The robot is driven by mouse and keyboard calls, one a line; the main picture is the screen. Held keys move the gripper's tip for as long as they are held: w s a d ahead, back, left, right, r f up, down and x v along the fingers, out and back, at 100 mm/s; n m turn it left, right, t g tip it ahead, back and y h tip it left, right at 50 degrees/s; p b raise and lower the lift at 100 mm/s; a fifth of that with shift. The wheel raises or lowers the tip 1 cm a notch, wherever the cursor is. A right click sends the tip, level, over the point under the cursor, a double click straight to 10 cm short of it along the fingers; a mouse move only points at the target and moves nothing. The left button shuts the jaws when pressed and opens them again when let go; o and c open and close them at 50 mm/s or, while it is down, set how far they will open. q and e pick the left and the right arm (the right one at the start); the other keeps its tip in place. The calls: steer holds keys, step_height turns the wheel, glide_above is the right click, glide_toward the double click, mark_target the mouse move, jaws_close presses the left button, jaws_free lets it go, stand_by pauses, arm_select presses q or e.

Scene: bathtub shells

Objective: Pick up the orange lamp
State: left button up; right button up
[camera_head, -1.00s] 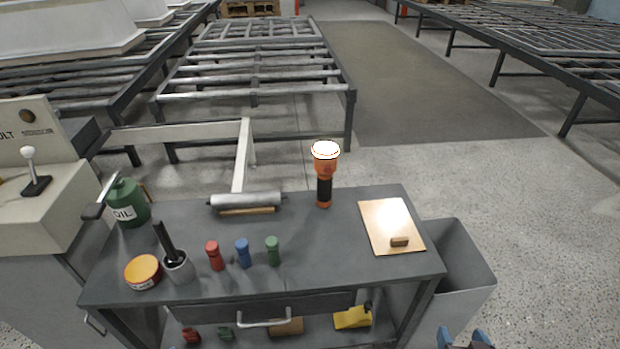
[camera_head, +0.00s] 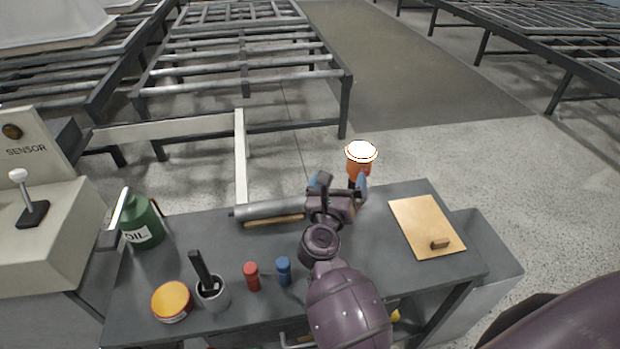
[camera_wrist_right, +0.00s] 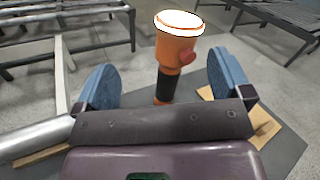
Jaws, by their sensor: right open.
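The orange lamp (camera_head: 359,162) stands upright at the back edge of the grey workbench (camera_head: 240,305). It has a bright white top, an orange head and a black grip. In the right wrist view the lamp (camera_wrist_right: 177,48) is between and beyond the two blue fingers. My right arm hides part of the bench and the lamp's lower part in the head view. My left gripper is not in view.
A metal roller (camera_head: 275,208) lies just left of my right gripper. Red (camera_head: 251,276) and blue (camera_head: 284,271) bottles, a cup (camera_head: 212,295), an orange tin (camera_head: 171,301) and a green oil can (camera_head: 142,222) stand on the left.

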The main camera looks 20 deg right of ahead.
mark_target(356, 168)
steer(key=d+m, duration=0.1)
steer(key=w+d+f+m+g, duration=0.1)
steer(key=d+m, duration=0.1)
steer(key=w+d+m+g, duration=0.1)
steer(key=d, duration=0.1)
steer(key=shift+w+d+f+m+h, duration=0.15)
steer(key=shift+w+f+m+h, duration=0.05)
steer(key=shift+m+h, duration=0.1)
steer(key=shift+f+x, duration=0.1)
steer(key=shift+x, duration=1.25)
steer(key=shift+f+x, duration=0.15)
steer(key=shift+x, duration=1.2)
steer(key=shift+c, duration=0.5)
steer(key=c, duration=1.3)
steer(key=shift+o, duration=0.2)
